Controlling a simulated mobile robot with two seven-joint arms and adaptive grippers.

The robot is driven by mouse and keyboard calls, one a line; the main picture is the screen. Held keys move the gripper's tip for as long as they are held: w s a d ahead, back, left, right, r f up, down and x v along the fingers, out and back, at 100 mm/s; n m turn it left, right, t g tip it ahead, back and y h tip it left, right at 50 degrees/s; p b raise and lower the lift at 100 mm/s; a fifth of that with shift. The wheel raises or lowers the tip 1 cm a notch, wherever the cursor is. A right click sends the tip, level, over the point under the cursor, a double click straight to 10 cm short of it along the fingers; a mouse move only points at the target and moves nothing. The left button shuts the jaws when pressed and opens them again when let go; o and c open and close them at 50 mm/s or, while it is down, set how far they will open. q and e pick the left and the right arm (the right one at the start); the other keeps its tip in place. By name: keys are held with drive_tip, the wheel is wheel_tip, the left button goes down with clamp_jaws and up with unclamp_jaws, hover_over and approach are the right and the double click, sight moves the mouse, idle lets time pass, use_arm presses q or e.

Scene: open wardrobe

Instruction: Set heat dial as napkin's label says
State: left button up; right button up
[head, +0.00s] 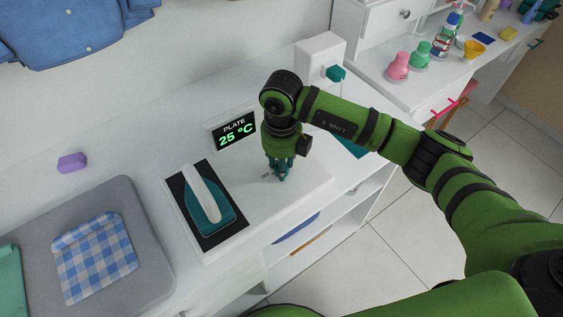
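A blue-and-white checked napkin (95,258) lies folded on a grey pad (155,270) at the lower left; I cannot make out a label on it. A small black display (236,131) reads "PLATE 25 °C" in green and white. It stands behind a white base (235,222), where a teal iron (207,212) with a white handle rests on a black plate. My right gripper (281,174) points straight down at the base, right of the iron. The heat dial is not clearly visible; the gripper may be hiding it. Whether the fingers hold anything cannot be told. My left gripper is out of view.
A purple block (72,162) lies behind the pad. A white box with a teal knob (336,73) stands behind my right arm. Open shelves (315,240) lie below the front edge.

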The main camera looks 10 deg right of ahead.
drive_tip(key=o, duration=1.2)
drive_tip(key=shift+c, duration=0.2)
wheel_tip(320, 180, up, 12)
